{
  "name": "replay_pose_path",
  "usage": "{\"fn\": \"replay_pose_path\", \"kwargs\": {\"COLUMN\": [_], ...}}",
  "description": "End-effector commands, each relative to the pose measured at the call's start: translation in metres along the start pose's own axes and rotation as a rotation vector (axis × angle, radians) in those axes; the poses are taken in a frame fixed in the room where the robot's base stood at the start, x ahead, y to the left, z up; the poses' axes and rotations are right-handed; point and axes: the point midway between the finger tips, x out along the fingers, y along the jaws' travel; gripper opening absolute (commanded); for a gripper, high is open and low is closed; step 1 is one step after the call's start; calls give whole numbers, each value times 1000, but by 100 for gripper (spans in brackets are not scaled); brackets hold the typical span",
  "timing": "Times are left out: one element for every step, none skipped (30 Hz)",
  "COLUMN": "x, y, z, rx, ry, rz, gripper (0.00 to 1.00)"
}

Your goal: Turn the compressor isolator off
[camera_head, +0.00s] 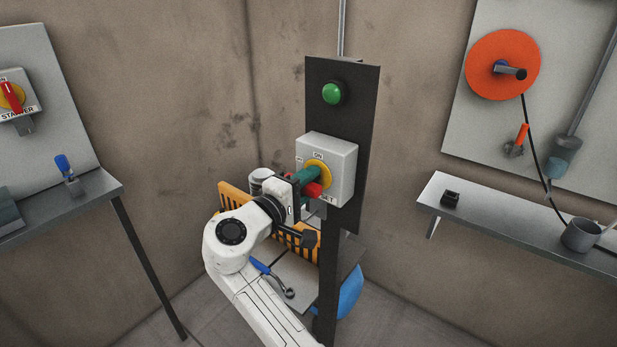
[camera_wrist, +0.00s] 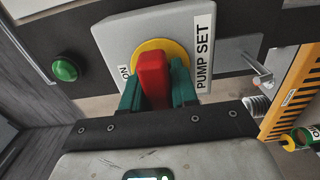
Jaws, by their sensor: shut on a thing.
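A grey isolator box (camera_head: 341,165) with a yellow dial (camera_head: 322,167) and a red handle (camera_head: 313,190) is fixed to the black post panel. In the wrist view its label (camera_wrist: 202,50) reads "PUMP SET", and an "ON" mark sits opposite. My gripper (camera_head: 309,182) is shut on this red handle (camera_wrist: 154,80), a green finger on each side. The handle appears to lie crosswise to the line from "ON" to the label. Another isolator (camera_head: 13,96) with a red handle, labelled "STARTER", is on the left wall board. I see no label reading compressor.
A green button (camera_head: 332,93) is above the box. An orange slatted part (camera_head: 235,199), a blue-handled tool (camera_head: 272,277) and a blue rounded object (camera_head: 350,292) are low around the post. A left bench (camera_head: 65,205) and a right shelf (camera_head: 520,230) flank the free floor.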

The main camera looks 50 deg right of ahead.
Motion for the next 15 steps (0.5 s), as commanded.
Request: {"fn": "replay_pose_path", "kwargs": {"x": [-1,-1,-1,-1,-1,-1,-1,-1,-1,-1,-1,-1,-1,-1,-1], "y": [0,0,-1,-1,-1,-1,-1,-1,-1,-1,-1,-1,-1,-1,-1], "z": [-1,-1,-1,-1,-1,-1,-1,-1,-1,-1,-1,-1,-1,-1,-1], "rx": [-7,-9,-10,-10,-11,-11,-11,-11,-11,-11,-11,-11,-11,-11,-10], "ry": [5,5,5,5,5,5,5,5,5,5,5,5,5,5,5], "rz": [0,0,0,0,0,0,0,0,0,0,0,0,0,0,0], "gripper": [0,0,0,0,0,0,0,0,0,0,0,0,30,33,37]}}
